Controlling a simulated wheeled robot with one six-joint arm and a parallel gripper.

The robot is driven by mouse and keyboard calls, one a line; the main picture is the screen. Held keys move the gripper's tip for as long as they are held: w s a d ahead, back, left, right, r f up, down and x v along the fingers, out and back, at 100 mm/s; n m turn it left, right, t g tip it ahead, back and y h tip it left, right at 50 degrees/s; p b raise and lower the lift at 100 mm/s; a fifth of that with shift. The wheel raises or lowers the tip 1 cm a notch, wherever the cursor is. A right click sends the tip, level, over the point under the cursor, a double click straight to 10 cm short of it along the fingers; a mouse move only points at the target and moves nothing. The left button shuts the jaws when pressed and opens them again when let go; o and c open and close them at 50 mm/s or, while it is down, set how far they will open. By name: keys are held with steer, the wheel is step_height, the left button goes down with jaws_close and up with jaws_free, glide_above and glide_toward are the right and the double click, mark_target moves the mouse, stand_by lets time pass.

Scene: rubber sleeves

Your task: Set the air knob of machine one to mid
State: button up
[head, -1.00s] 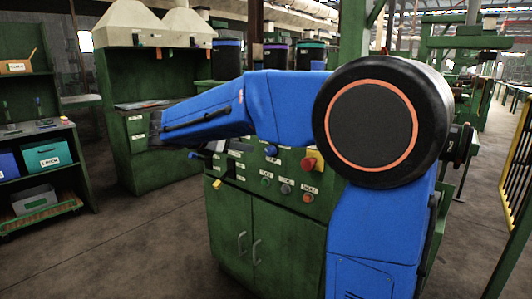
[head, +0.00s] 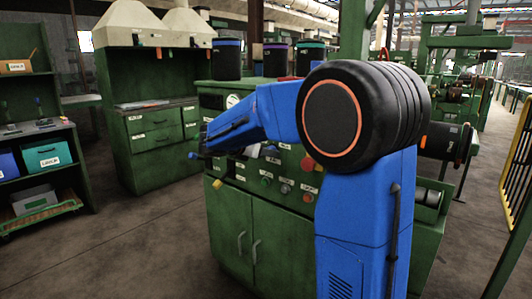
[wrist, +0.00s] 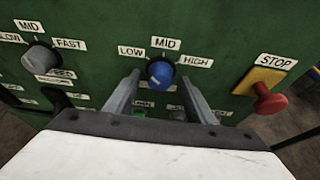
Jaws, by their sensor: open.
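In the wrist view a blue knob (wrist: 160,73) sits on the green panel of the machine (head: 230,225), under LOW, MID and HIGH labels (wrist: 165,44). Its pointer is too unclear to read. My gripper (wrist: 160,79) is open and empty, with one finger to each side of the knob in the picture. I cannot tell whether the fingertips reach around it or stop short. The knob's name label is hidden or unreadable. In the head view my blue arm crosses in front of the machine, and the gripper end is small and partly hidden near the panel.
A grey knob (wrist: 39,58) with a FAST label is to the left. A red STOP button (wrist: 270,99) on a yellow plate sticks out to the right. Small buttons lie below, partly behind the fingers. In the head view, several dark drums (head: 226,60) stand at the back.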

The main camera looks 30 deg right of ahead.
steer(key=shift+w+d+f, duration=0.1)
steer(key=shift+d, duration=0.1)
steer(key=c, duration=1)
steer(key=shift+c, duration=0.2)
steer(key=shift+s+f+m+t+y, duration=0.15)
steer(key=shift+m+t, duration=0.95)
steer(key=shift+m, duration=0.6)
steer(key=shift+s+m+t+y, duration=0.15)
steer(key=shift+m+t, duration=0.95)
steer(key=shift+m, duration=0.6)
